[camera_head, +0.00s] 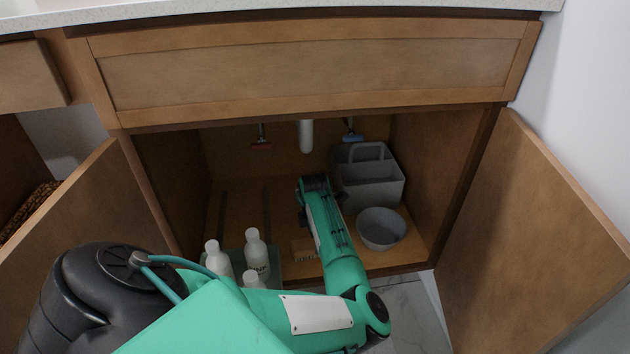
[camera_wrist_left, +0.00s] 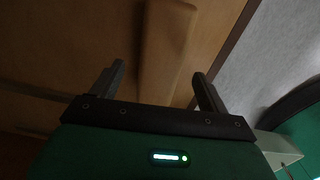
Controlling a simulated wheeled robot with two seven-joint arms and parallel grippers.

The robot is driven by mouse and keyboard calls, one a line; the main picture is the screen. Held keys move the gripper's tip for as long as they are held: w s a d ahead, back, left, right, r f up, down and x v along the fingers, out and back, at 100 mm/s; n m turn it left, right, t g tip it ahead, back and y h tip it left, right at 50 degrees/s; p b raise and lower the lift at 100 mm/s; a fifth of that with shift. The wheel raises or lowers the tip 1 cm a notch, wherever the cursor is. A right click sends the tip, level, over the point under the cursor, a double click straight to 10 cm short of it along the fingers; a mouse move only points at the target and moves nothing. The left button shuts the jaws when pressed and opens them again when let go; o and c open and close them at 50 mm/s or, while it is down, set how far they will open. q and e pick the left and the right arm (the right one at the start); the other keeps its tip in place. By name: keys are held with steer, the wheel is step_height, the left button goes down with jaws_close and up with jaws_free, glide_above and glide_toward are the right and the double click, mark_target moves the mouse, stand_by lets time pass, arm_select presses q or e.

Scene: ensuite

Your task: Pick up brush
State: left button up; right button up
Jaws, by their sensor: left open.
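The brush (camera_head: 303,250) is a tan wooden piece on the cabinet floor near its front edge. My left arm partly covers it in the head view. In the left wrist view, what looks like the brush's smooth wooden body (camera_wrist_left: 166,45) lies lengthwise beyond the fingers. My left gripper (camera_wrist_left: 158,70) is open, with one finger on each side of the brush in the picture and nothing held. Whether the fingers reach down beside it, I cannot tell. In the head view the left hand (camera_head: 314,184) is inside the cabinet, its fingers hard to make out. My right gripper is not in view.
A grey caddy (camera_head: 370,180) and grey bowl (camera_head: 381,229) stand right of my arm. White bottles (camera_head: 256,250) in a clear tray stand to the left. A white pipe (camera_head: 306,136) hangs above. Open doors (camera_head: 530,240) flank the opening.

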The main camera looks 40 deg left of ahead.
arm_select(q)
step_height(320, 180, down, 4)
steer(key=b, duration=0.3)
steer(key=shift+d+f+b, duration=0.1)
steer(key=shift+f+b, duration=0.4)
steer(key=shift+b, duration=0.2)
steer(key=c, duration=1.1)
steer(key=shift+r, duration=0.1)
